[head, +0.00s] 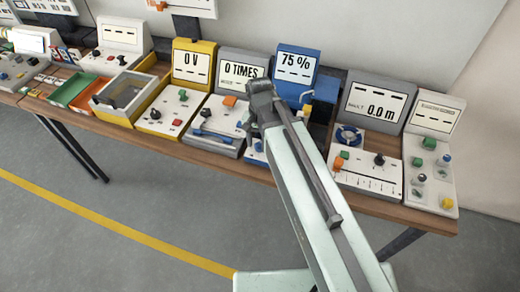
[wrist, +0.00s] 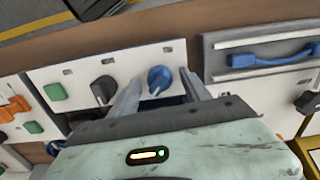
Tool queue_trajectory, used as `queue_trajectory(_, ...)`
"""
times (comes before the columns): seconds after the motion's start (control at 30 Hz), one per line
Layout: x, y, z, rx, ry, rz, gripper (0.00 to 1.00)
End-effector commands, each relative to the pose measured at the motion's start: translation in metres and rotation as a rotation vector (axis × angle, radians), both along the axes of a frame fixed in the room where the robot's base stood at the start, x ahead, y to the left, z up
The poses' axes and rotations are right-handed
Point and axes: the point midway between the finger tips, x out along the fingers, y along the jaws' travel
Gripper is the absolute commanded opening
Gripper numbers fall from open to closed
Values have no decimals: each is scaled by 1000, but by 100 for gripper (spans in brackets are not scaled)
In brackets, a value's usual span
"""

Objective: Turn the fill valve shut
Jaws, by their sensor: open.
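The blue unit (head: 297,57) with a 75 % display stands on the bench in the head view. My arm covers much of its front. In the wrist view a blue round knob (wrist: 160,79), likely the fill valve, sits on a pale panel (wrist: 120,58) with a light mark on its face. My gripper (wrist: 161,74) is open, with one finger on each side of this knob; I cannot tell whether either finger touches it. In the head view my gripper (head: 262,92) is over the front of the blue unit.
On the same panel are a black knob (wrist: 103,89) and a green button (wrist: 55,92). A grey unit with a blue handle (wrist: 270,57) is close on the right in the wrist view. The 0.0 m unit (head: 375,105) stands right of my arm. The floor in front is clear.

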Motion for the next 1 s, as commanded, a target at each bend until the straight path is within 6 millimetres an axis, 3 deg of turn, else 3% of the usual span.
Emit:
queue_trajectory(0.23,0,-1,-1,0,0,-1,56)
queue_trajectory(0.27,0,-1,-1,0,0,-1,50)
queue_trajectory(0.43,0,-1,-1,0,0,-1,3)
queue_trajectory(0.47,0,-1,-1,0,0,-1,0)
queue_trajectory(0.77,0,-1,-1,-1,0,36,0)
queue_trajectory(1.0,0,-1,-1,-1,0,175,0)
